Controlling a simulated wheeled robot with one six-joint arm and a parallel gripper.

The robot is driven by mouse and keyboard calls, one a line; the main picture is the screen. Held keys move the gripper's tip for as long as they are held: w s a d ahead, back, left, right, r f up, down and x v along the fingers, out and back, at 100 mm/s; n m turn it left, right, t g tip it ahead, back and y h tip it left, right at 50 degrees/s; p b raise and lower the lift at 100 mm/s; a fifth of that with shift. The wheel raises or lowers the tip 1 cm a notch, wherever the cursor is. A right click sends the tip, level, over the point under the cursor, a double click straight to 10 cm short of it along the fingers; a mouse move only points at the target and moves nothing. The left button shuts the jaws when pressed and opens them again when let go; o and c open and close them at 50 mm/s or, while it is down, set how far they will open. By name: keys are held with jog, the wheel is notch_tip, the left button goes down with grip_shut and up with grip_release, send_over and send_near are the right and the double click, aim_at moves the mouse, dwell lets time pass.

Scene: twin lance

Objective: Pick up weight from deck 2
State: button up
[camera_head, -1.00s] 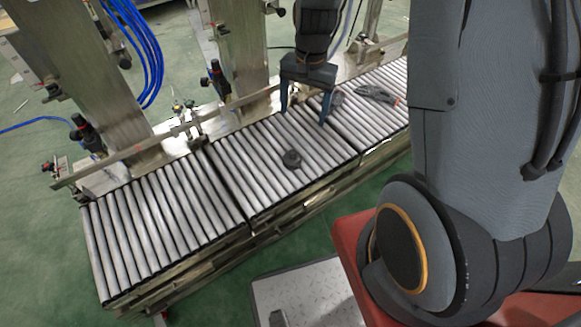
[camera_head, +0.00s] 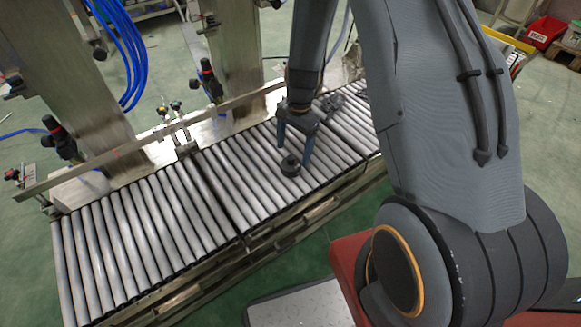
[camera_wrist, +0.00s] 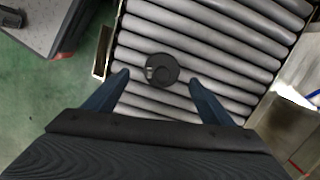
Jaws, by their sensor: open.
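The weight (camera_head: 290,166) is a small dark round piece with a knob on top. It stands on the grey rollers of the middle conveyor section (camera_head: 232,172). In the wrist view the weight (camera_wrist: 161,70) lies ahead of and between the two blue fingertips, apart from both. My gripper (camera_head: 293,155) is open and empty, its fingers pointing down just above and around the weight in the head view. The wrist view also shows my gripper (camera_wrist: 158,80) with its fingers spread. Whether the fingertips reach the weight's height I cannot tell.
A metal side rail (camera_head: 150,138) runs along the back of the conveyor, with small valves and steel posts behind it. The left rollers (camera_head: 130,235) are clear.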

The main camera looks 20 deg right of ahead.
aim_at(291, 156)
jog(key=f, duration=0.3)
jog(key=f+b, duration=0.1)
jog(key=shift+a+f, duration=0.3)
jog(key=shift+a, duration=0.1)
jog(key=shift+r, duration=0.1)
grip_shut()
